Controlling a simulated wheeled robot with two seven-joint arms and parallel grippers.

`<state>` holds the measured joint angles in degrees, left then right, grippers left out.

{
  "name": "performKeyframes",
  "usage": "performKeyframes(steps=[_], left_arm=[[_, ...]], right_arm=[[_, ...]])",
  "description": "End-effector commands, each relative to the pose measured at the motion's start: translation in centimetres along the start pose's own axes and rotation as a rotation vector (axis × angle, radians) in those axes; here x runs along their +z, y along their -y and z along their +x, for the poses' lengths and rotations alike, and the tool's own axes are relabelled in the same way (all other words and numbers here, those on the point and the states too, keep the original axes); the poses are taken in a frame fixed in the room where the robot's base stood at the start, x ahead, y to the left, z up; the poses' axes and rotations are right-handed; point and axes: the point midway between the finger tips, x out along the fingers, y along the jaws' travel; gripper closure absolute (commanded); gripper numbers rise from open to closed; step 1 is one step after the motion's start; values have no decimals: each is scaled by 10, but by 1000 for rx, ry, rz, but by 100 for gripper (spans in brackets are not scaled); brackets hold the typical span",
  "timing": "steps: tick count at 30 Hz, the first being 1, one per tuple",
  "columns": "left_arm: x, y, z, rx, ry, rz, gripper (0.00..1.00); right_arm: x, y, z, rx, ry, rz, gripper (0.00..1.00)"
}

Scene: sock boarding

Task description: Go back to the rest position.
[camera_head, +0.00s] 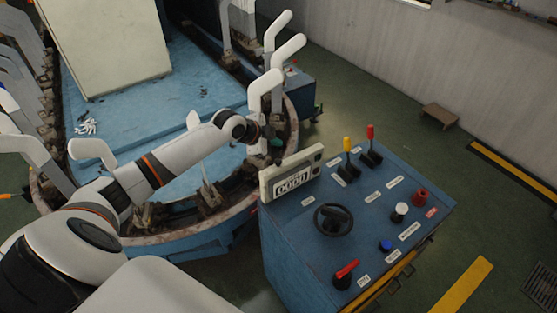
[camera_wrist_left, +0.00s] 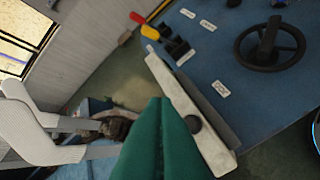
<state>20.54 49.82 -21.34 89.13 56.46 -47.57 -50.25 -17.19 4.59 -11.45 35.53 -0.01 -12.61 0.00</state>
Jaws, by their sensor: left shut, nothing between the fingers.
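My left arm reaches in from the left in the head view. Its gripper (camera_head: 275,142) is beside the upper left corner of the cream counter box (camera_head: 269,184), over the rim of the boarding machine (camera_head: 180,236). In the left wrist view the green fingers (camera_wrist_left: 161,112) are together and empty, in front of the counter box (camera_wrist_left: 213,152). White foot-shaped boards (camera_head: 264,86) stand close beyond the gripper. Two of these boards (camera_wrist_left: 25,133) show at the left of the wrist view. My right gripper is not in view.
A blue control console (camera_head: 290,235) with a black handwheel (camera_head: 333,220), a yellow lever (camera_head: 347,144) and a red lever (camera_head: 370,132) stands right of the gripper. A small brown stool (camera_head: 440,115) is by the wall. Green floor lies open right of the console.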

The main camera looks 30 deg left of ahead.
Motion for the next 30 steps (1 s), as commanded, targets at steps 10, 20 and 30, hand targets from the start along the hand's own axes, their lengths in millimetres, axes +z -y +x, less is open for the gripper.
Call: performKeyframes(steps=[10, 20, 30], left_arm=[[2, 9, 2, -12, 0, -3, 100], [38, 201, 4, -226, -74, -154, 100], [42, 318, -75, -223, -285, -521, 100]], right_arm=[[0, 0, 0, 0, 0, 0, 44], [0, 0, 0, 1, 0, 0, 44], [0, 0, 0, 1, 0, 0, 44]])
